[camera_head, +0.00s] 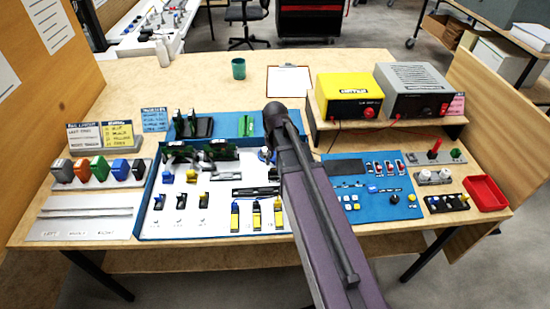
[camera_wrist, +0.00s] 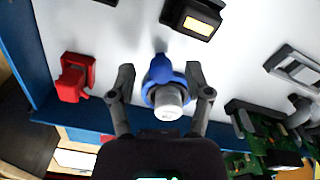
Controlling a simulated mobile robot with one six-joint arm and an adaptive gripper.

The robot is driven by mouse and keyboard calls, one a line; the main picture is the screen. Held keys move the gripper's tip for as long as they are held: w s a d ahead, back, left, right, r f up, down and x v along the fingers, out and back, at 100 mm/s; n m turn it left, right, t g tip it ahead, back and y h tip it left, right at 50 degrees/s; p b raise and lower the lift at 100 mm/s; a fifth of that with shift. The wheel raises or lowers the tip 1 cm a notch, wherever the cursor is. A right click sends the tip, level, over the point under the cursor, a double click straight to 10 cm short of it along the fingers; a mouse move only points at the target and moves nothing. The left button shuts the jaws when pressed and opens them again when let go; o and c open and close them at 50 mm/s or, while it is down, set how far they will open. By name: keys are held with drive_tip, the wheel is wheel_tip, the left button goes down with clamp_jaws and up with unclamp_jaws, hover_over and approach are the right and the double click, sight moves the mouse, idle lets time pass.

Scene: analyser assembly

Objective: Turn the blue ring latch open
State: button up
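The blue ring latch (camera_wrist: 163,72) is in the middle of the wrist view, on a white panel. Its blue ring surrounds a pale grey cylinder (camera_wrist: 170,103), and a blue tab points to the top of the picture. My gripper (camera_wrist: 160,69) is open, with one finger on each side of the latch. The right finger is close to the ring; I cannot tell whether it touches. In the head view, my arm hides most of the gripper, and a small blue and white part (camera_head: 265,155) shows just beside the arm.
A red part (camera_wrist: 72,78) lies left of the latch, and a dark block with a yellow face (camera_wrist: 194,17) lies above right. A green circuit board (camera_wrist: 262,137) is at lower right. The panel's blue edge (camera_wrist: 28,62) runs along the left. A yellow power supply (camera_head: 349,95) stands behind.

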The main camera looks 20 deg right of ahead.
sight(260, 166)
drive_tip(key=shift+a+m, duration=0.15)
drive_tip(key=shift+m, duration=0.15)
drive_tip(key=shift+s+a+m, duration=0.1)
drive_tip(key=shift+a+m, duration=0.45)
drive_tip(key=shift+m, duration=0.65)
drive_tip(key=a+m, duration=0.1)
drive_tip(key=m, duration=0.2)
drive_tip(key=shift+a, duration=0.2)
drive_tip(key=m, duration=0.1)
drive_tip(key=a+m, duration=0.1)
drive_tip(key=m, duration=0.1)
drive_tip(key=shift+w+a, duration=0.1)
drive_tip(key=shift+w, duration=0.25)
drive_tip(key=m, duration=0.1)
drive_tip(key=a+m, duration=0.1)
drive_tip(key=m, duration=0.1)
drive_tip(key=shift+w, duration=0.4)
wheel_tip(260, 166, up, 14)
drive_tip(key=p, duration=1.4)
drive_tip(key=s+d+r+n+p, duration=0.1)
drive_tip(key=s+r+n+p, duration=0.2)
drive_tip(key=s+n, duration=0.7)
drive_tip(key=shift+s+r+p, duration=0.35)
drive_tip(key=shift+s, duration=0.2)
